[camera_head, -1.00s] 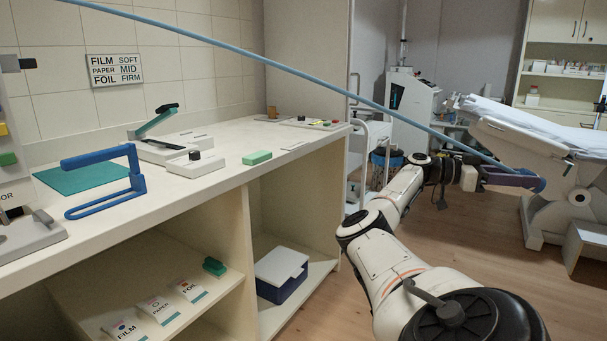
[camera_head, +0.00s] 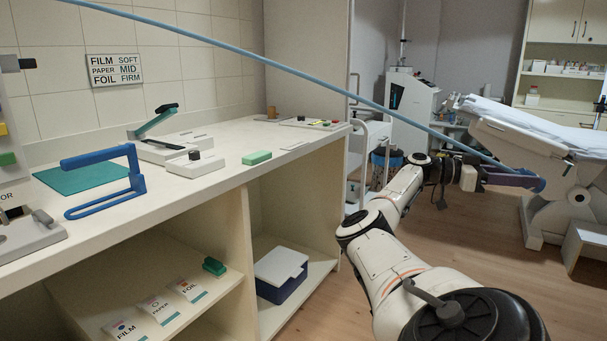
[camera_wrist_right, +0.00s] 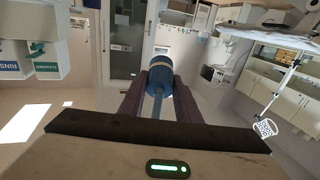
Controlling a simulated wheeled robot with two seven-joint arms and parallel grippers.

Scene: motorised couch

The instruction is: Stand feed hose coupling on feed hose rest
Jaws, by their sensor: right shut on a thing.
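My right gripper (camera_head: 528,179) is stretched out to the far right of the head view, in front of the couch. It is shut on the blue feed hose coupling (camera_head: 540,184). In the right wrist view the coupling (camera_wrist_right: 160,92) sits between the two dark purple fingers, with its wide end pointing away from the wrist. The light blue feed hose (camera_head: 300,72) runs from the top left of the head view down to the coupling. I cannot tell which thing is the feed hose rest. My left gripper is not in view.
A counter (camera_head: 215,182) on the left carries a blue frame (camera_head: 105,206), a teal mat (camera_head: 82,177) and a green block (camera_head: 257,158). The couch (camera_head: 530,135) stands behind the right gripper. Wooden floor (camera_head: 480,225) between counter and couch is open.

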